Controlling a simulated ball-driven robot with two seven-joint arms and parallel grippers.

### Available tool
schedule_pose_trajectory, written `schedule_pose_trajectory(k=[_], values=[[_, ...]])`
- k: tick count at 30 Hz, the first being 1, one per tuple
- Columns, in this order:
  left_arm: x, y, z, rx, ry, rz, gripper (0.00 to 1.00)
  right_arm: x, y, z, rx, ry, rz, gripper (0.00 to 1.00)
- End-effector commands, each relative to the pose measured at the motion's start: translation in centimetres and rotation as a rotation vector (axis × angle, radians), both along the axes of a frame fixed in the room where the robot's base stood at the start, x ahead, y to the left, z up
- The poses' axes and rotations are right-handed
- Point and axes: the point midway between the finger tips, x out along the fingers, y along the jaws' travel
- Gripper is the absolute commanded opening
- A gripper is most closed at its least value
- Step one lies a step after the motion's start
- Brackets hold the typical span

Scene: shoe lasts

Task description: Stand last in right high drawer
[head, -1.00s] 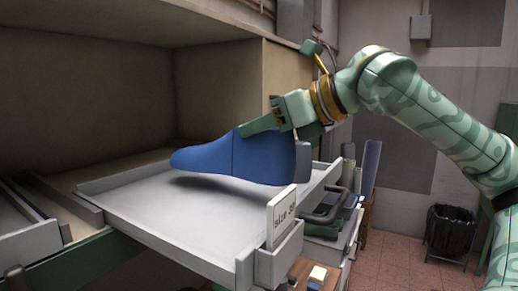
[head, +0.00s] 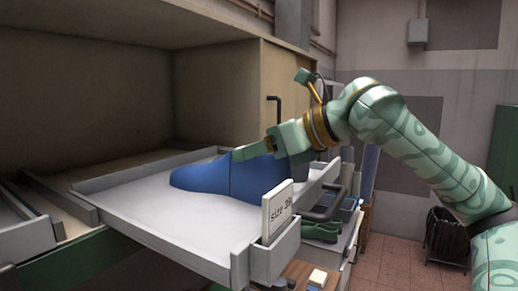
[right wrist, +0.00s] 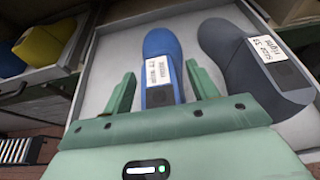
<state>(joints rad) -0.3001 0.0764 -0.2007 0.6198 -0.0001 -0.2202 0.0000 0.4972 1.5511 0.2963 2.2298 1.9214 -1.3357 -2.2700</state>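The blue last (head: 235,178) sits sole down on the floor of the open pale-grey drawer (head: 150,205). In the right wrist view the blue last (right wrist: 162,65) has a white label and lies between my fingers, with a gap showing at the left finger. My right gripper (head: 245,152) is over its heel end, fingers apart; it also shows in the right wrist view (right wrist: 160,80). A dark grey last (right wrist: 250,65) stands beside it in the drawer, on the right. My left gripper is not in view.
A white size card (head: 279,210) stands at the drawer's front. The cabinet opening is behind and left. In the right wrist view another drawer at left holds a yellow last (right wrist: 45,42) and a blue one. A black bin (head: 447,237) stands on the floor.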

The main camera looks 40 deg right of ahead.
Motion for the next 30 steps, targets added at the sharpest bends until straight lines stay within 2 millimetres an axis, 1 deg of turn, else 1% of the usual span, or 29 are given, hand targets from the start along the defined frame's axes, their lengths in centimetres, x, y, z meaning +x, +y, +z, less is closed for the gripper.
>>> schedule_pose_trajectory(k=[5, 8, 11, 15, 21, 25, 30], values=[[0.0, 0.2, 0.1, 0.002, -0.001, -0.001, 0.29, 0.0, 0.0, 0.1, 0.0, 0.0, 0.0, 0.59], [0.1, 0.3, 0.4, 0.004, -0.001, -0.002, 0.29, -0.1, 0.0, 0.5, 0.0, -0.001, -0.001, 0.59], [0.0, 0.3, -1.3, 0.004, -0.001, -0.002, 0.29, -1.5, -0.5, 0.6, 0.001, -0.005, -0.003, 0.59], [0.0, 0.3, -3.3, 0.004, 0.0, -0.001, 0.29, -4.5, -1.4, 1.8, 0.0, -0.007, -0.004, 0.59], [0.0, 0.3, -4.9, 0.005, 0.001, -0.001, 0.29, -8.5, -2.5, 3.7, -0.001, -0.004, -0.001, 0.59], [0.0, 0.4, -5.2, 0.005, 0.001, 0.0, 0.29, -10.0, -2.9, 4.5, 0.0, -0.001, -0.002, 0.59], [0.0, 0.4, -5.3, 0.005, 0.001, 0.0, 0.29, -10.7, -3.1, 4.9, 0.0, -0.001, -0.001, 0.59]])
